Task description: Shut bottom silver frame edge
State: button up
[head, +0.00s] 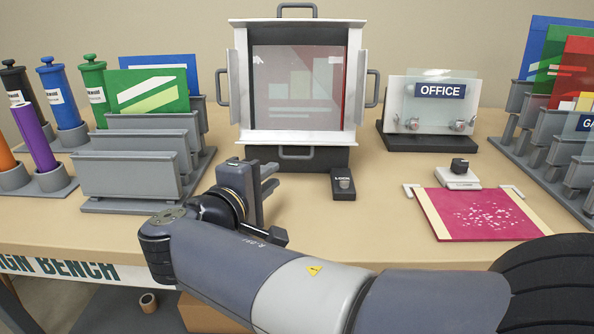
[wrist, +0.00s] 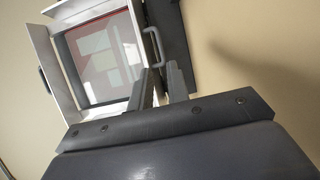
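The silver frame (head: 240,100) stands upright at the back centre of the bench, around a picture panel (head: 298,85) with a red side. Its bottom silver edge (head: 297,137) is a pale strip above a dark handle (head: 297,153); I cannot tell whether it lies flat. The left and right edges look flared outward. My gripper (head: 268,179) is in front of the frame, low and slightly left of the bottom handle, apart from it. In the wrist view my gripper (wrist: 160,68) has two fingers with an empty gap, near the bottom handle (wrist: 153,47).
A small dark block (head: 343,184) sits right of my gripper. Grey racks with panels (head: 130,175) stand left, and others (head: 560,150) far right. An OFFICE sign stand (head: 430,110) and a red mat (head: 480,213) are on the right. The bench front between is mostly clear.

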aim_at(296, 158)
jog(key=b+x, duration=0.1)
jog(key=x, duration=0.9)
jog(key=shift+w+d+b, duration=0.1)
jog(key=shift+w+b, duration=0.15)
jog(key=shift+b, duration=0.1)
jog(key=shift+c, duration=0.4)
grip_shut()
